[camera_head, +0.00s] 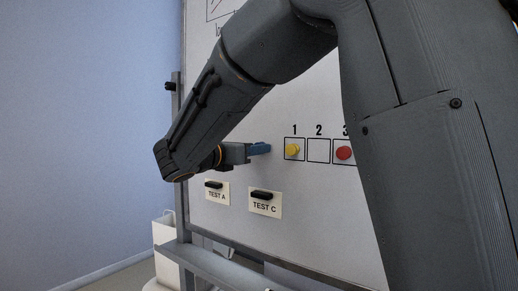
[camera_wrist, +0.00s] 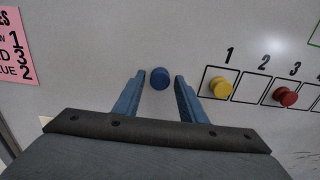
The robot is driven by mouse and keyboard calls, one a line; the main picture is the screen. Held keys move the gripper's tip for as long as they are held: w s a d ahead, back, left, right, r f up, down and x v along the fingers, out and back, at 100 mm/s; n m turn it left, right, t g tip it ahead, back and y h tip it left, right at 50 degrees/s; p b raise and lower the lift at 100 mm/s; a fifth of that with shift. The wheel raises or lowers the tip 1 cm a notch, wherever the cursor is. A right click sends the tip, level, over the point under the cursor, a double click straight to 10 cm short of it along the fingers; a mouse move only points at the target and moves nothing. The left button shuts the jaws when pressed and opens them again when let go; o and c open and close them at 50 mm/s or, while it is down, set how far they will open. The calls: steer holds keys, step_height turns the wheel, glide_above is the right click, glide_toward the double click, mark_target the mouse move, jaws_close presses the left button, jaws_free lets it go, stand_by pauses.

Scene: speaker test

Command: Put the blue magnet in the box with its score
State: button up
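A round blue magnet (camera_wrist: 159,78) is on the whiteboard, left of the numbered boxes. My gripper (camera_wrist: 160,84) is open, its two blue fingers on either side of the magnet; I cannot tell whether they touch it. Box 2 (camera_head: 318,151) is empty. A cropped pink note (camera_wrist: 17,48) in the wrist view lists 1, 3 and 2, with "LUE" beside the 2.
A yellow magnet (camera_head: 292,149) is in box 1 and a red magnet (camera_head: 344,153) is in box 3. Below my gripper, TEST A (camera_head: 216,195) and TEST C (camera_head: 264,206) cards hang under black magnets. A tray ledge (camera_head: 215,270) runs beneath the board.

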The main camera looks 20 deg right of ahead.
steer(key=shift+c, duration=0.3)
steer(key=c, duration=0.7)
steer(key=shift+r, duration=0.1)
steer(key=shift+s+a, duration=0.15)
steer(key=shift+s+a+p, duration=0.2)
steer(key=shift+a+p, duration=0.1)
steer(key=shift+p, duration=0.05)
steer(key=shift+s+a, duration=0.3)
steer(key=shift+a, duration=0.05)
steer(key=shift+s+a, duration=0.2)
steer(key=shift+a, duration=0.1)
steer(key=shift+s+a+p, duration=0.35)
steer(key=shift+a+p, duration=0.05)
steer(key=shift+a, duration=0.15)
steer(key=shift+s+a, duration=0.25)
